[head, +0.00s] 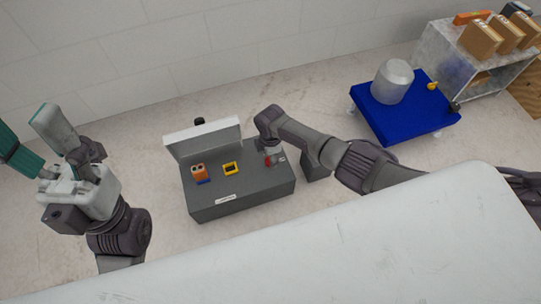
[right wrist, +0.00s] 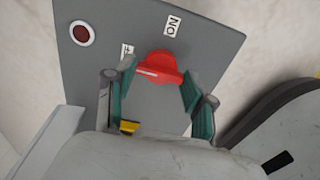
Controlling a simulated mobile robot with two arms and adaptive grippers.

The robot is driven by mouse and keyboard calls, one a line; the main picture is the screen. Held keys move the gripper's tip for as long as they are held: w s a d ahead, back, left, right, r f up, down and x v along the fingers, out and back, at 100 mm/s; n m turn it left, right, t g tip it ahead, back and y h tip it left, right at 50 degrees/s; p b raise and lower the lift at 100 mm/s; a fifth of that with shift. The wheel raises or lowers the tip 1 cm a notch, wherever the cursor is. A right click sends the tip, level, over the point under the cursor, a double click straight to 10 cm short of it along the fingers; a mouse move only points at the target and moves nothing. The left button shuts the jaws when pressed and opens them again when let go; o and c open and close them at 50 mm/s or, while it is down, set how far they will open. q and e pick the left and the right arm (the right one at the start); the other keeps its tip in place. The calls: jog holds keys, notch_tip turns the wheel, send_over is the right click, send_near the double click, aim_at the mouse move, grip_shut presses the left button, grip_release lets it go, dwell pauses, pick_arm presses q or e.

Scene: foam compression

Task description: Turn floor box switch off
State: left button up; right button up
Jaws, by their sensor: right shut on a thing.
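The grey floor box (head: 240,203) stands on the floor with its pale lid (head: 203,139) raised. Its red rotary switch (right wrist: 160,66) sits on the grey top panel in the right wrist view, with a white stripe on its left half. An ON label (right wrist: 173,24) is above the switch, and a second, partly hidden label (right wrist: 127,51) is to its left. My right gripper (right wrist: 156,88) is shut on the switch from both sides; in the head view, it (head: 270,153) is at the box's right end. My left gripper (head: 40,152) is open and empty, far left of the box.
A dark red round lamp (right wrist: 82,33) is on the panel. Orange and yellow fittings (head: 231,168) sit on the box. A white surface (head: 330,260) fills the foreground. A blue cart (head: 420,118) with a metal vessel (head: 393,80) and a shelf with boxes (head: 481,40) stand right.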

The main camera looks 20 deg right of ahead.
dwell(0.4)
jog(key=o, duration=1.2)
jog(key=shift+c, duration=0.2)
notch_tip(320, 180, up, 12)
